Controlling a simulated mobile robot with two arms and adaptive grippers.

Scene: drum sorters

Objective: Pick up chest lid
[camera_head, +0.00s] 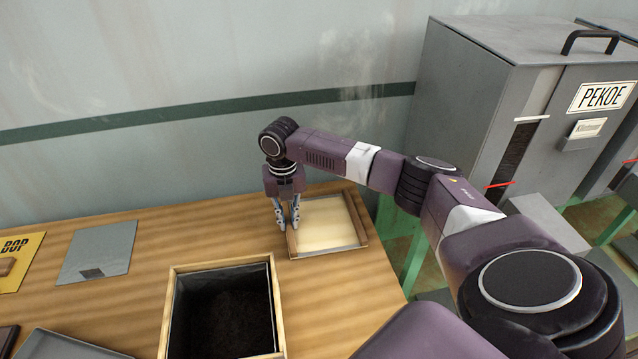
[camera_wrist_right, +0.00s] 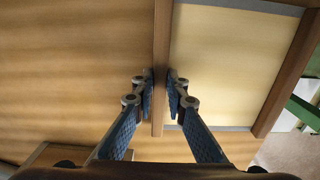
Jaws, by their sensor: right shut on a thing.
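The chest lid (camera_head: 330,222) is a shallow square wooden frame with a cream panel. It lies on the table at the back right, behind the open chest. It also shows in the right wrist view (camera_wrist_right: 225,60). My right gripper (camera_head: 288,226) points down at the lid's left edge and is shut on that wooden rim, one finger on each side. The wrist view shows the rim between the two fingertips (camera_wrist_right: 160,84). The chest (camera_head: 276,300) is an open wooden box with a dark lining and dark contents. My left gripper is out of view.
A grey plate (camera_head: 98,250) and a yellow sign (camera_head: 20,262) lie on the table (camera_head: 160,225) at the left. A grey tray (camera_head: 65,345) sits at the front left. A grey machine marked PEKOE (camera_head: 480,95) stands at the right, beyond the table edge.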

